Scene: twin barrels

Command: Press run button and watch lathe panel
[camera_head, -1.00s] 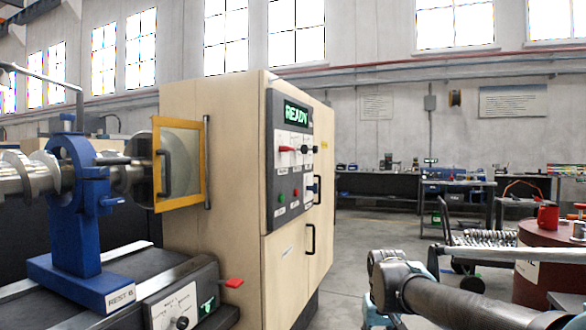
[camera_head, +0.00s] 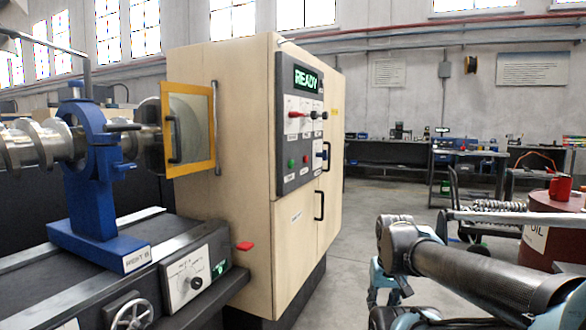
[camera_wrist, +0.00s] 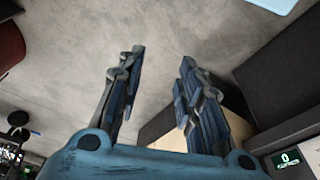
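The lathe panel (camera_head: 301,125) is a dark plate on the beige headstock cabinet (camera_head: 240,110). Its display (camera_head: 306,78) reads READY in green. My arm is folded at the lower right in the head view, well apart from the panel. In the wrist view my gripper (camera_wrist: 158,75) is open and empty, its two blue fingers spread above the grey floor. The fingertips do not show clearly in the head view.
The lathe bed carries a blue steady rest (camera_head: 90,190) around a steel shaft (camera_head: 25,145). A yellow-framed guard (camera_head: 188,130) stands beside the cabinet. An oil barrel (camera_head: 553,225) with a red mug (camera_head: 560,187) is at right. Open floor lies between cabinet and barrel.

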